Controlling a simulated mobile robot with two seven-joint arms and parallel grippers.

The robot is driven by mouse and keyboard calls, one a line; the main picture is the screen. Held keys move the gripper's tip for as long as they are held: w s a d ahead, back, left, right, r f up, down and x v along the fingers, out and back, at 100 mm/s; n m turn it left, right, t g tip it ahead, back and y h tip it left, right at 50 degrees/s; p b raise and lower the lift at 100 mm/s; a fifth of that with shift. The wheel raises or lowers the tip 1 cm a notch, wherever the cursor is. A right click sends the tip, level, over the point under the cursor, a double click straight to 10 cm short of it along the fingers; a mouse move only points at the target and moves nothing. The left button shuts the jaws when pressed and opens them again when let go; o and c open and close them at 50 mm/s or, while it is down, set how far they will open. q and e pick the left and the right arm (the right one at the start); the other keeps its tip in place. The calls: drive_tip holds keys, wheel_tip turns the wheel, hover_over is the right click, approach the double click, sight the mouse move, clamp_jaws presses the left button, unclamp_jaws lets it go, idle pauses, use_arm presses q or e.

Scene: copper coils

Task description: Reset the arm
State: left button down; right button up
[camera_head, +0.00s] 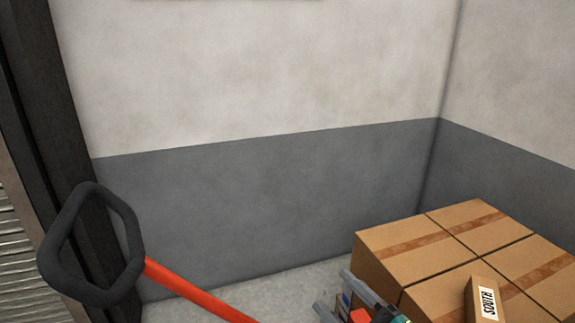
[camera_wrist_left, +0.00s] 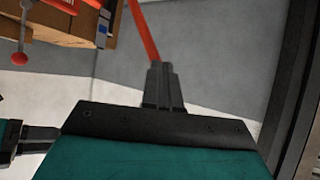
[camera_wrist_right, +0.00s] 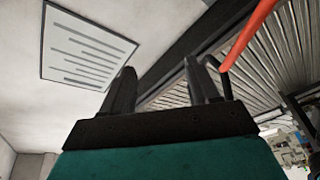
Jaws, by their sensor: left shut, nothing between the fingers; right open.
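My right gripper (camera_head: 334,290) is at the bottom of the head view, in front of the stacked boxes' left side. Its two grey fingers are spread with nothing between them. In the right wrist view its dark fingers (camera_wrist_right: 160,78) stand wide apart and empty. My left gripper shows in the left wrist view (camera_wrist_left: 162,68) with its fingers together and nothing held. I cannot make out the left gripper in the head view.
Brown cardboard boxes (camera_head: 430,247) stand at the right, with a small box labelled SOUTH (camera_head: 487,303) on top. A black loop handle (camera_head: 136,240) on a red bar (camera_head: 195,292) stands at the left. Grey-and-white walls (camera_head: 270,190) close the back. A dark frame (camera_head: 45,100) edges the left.

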drive_tip(key=s+d+f+m+g+h, duration=0.2)
drive_tip(key=s+d+f+m+h, duration=0.15)
drive_tip(key=f+m, duration=0.4)
drive_tip(key=s+d+f+m+g+h, duration=0.25)
drive_tip(key=s+f+m+h, duration=0.3)
drive_tip(key=f, duration=0.35)
use_arm(q)
drive_tip(key=s+a+r+y+p, duration=0.1)
drive_tip(key=a+r+p, duration=0.2)
drive_tip(key=r+p, duration=0.5)
drive_tip(key=p, duration=0.4)
drive_tip(key=shift+s, duration=0.3)
use_arm(e)
drive_tip(key=s+d+r+m, duration=0.1)
drive_tip(key=s+d+r, duration=0.1)
drive_tip(key=r, duration=0.4)
drive_tip(key=shift+d+r+g+h, duration=0.3)
drive_tip(key=shift+d+r+g, duration=0.05)
drive_tip(key=shift+d, duration=0.3)
use_arm(q)
drive_tip(key=shift+a, duration=0.1)
